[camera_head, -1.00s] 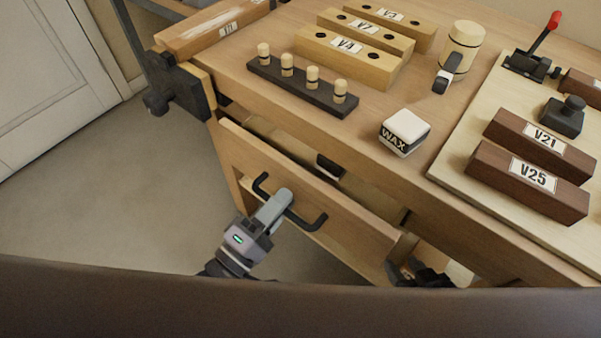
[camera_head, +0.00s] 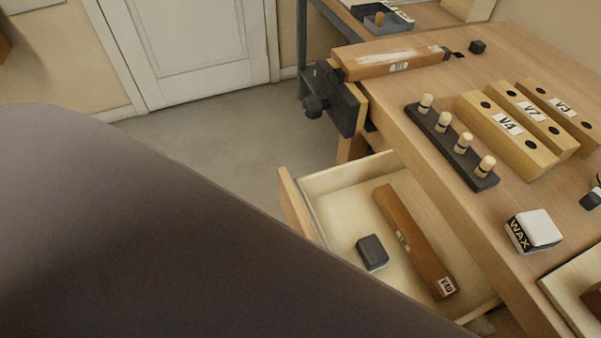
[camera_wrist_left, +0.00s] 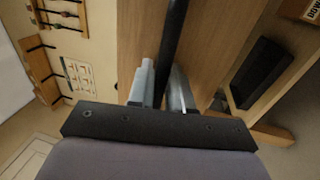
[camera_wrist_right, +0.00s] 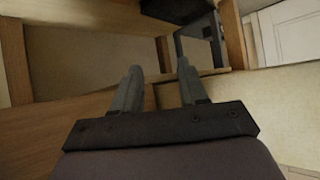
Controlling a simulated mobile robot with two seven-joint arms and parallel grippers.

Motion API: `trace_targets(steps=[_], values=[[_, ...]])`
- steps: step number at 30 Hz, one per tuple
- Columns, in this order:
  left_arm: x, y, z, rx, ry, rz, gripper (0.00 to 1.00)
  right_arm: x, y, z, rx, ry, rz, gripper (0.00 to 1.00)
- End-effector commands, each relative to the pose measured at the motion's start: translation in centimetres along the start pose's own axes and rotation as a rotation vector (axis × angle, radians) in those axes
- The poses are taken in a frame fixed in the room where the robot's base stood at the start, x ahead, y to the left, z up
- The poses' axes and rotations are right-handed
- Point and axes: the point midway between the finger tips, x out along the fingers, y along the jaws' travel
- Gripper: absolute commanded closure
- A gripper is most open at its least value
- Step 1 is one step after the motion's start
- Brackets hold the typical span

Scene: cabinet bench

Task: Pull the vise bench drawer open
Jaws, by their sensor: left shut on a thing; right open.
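The bench drawer (camera_head: 335,181) stands pulled well out from under the bench top, and its inside shows in the head view. A dark wooden block (camera_head: 405,235) labelled V40 and a small dark block (camera_head: 372,252) lie in it. In the left wrist view my left gripper (camera_wrist_left: 163,85) is shut on the black drawer handle (camera_wrist_left: 172,40), against the wooden drawer front (camera_wrist_left: 205,40). In the right wrist view my right gripper (camera_wrist_right: 158,85) is open and empty near the bench's wooden frame. Neither gripper shows in the head view; my own body covers the lower left.
The bench top (camera_head: 430,80) carries a dark rack of pegs (camera_head: 452,145), yellow blocks (camera_head: 507,130) and a wax block (camera_head: 533,230). A vise (camera_head: 335,100) juts out at the bench's far left end. Floor (camera_head: 220,140) is clear beyond the drawer.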

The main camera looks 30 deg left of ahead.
Motion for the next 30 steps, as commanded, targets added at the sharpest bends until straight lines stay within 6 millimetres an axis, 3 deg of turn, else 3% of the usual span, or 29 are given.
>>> trace_targets(steps=[10, 11, 12, 30], values=[[-0.02, 0.02, -0.06, 0.001, 0.001, 0.001, 1.00, 0.02, 0.01, -0.05, 0.004, 0.001, 0.002, 0.57], [-0.02, 0.01, -0.06, 0.001, 0.001, 0.001, 0.74, 0.02, 0.01, -0.05, 0.004, 0.002, 0.002, 0.57], [-0.01, 0.01, -0.06, 0.001, 0.001, 0.001, 0.64, 0.02, 0.00, -0.05, 0.004, 0.002, 0.002, 0.57], [0.08, -0.17, 0.11, 0.000, 0.000, 0.000, 0.64, 0.15, -0.02, -0.16, 0.004, 0.005, 0.001, 0.57]])
